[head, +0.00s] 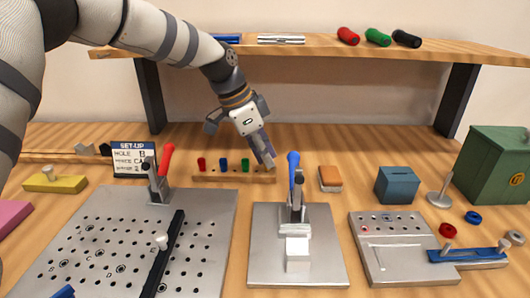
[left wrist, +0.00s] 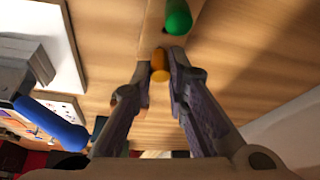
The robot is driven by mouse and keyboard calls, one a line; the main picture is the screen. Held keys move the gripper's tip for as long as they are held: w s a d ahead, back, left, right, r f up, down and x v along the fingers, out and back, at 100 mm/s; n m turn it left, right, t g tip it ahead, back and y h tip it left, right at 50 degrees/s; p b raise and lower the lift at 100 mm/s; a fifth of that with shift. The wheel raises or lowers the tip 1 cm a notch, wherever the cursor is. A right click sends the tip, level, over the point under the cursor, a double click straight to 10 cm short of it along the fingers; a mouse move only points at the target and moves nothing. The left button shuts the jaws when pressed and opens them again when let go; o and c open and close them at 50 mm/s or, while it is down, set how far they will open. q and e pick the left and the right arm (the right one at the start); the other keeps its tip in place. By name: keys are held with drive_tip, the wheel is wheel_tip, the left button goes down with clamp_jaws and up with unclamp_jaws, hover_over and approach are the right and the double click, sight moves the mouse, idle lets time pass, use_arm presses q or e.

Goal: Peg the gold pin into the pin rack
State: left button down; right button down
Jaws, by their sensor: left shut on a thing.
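The pin rack (head: 235,178) is a low wooden strip on the table behind the metal plates. A red pin (head: 201,164), a blue pin (head: 223,165) and a green pin (head: 245,165) stand upright in it. My left gripper (head: 267,163) is at the rack's right end, pointing down. In the left wrist view its fingertips (left wrist: 160,62) are closed around the gold pin (left wrist: 160,66), beside the green pin (left wrist: 178,16). The gold pin is hidden in the head view. I cannot tell whether its lower end is in the rack. My right gripper is not in view.
A blue-handled clamp (head: 294,175) stands close right of the gripper, and a red-handled clamp (head: 160,170) stands left of the rack. A shelf (head: 300,48) spans above. An orange block (head: 330,179) and a blue box (head: 397,185) lie to the right.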

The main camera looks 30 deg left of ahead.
use_arm(q)
drive_tip(key=shift+f, duration=0.25)
drive_tip(key=c, duration=1.5)
unclamp_jaws()
drive_tip(key=v, duration=1.2)
